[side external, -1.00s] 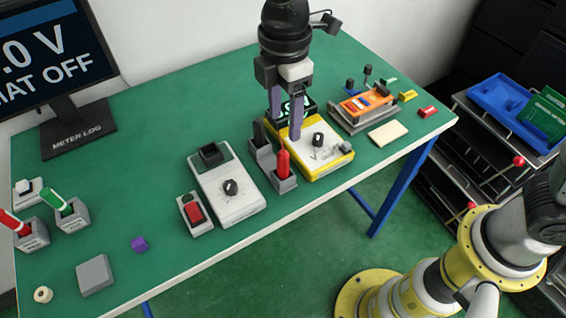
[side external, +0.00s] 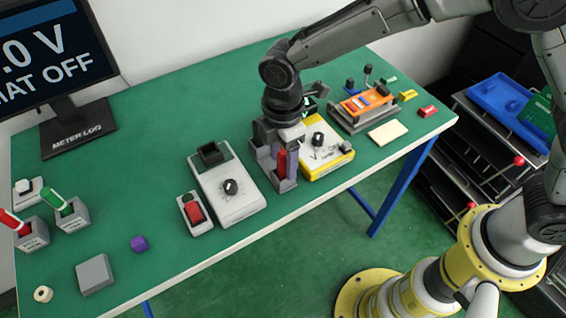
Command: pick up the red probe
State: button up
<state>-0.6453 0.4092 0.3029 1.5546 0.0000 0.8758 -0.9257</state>
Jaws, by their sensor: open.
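The red probe (side external: 282,163) stands upright in a grey holder (side external: 285,186) near the table's front edge, left of the yellow multimeter (side external: 337,158). My gripper (side external: 278,172) is down over the holder, pointing downward, with its purple-grey fingers around or beside the red probe. The jaws are open. The gripper hides the probe's top and the black probe's place in the holder, and I cannot tell whether the fingers touch the red probe.
A white box with a dial (side external: 228,188) and a red switch (side external: 194,214) stand left of the holder. The multimeter is close on the right. An orange device (side external: 366,103) sits in a cradle farther right. Open green table (side external: 130,190) lies to the left.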

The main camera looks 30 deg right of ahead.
jog(key=shift+f, duration=0.6)
grip_shut()
jog(key=shift+r, duration=0.2)
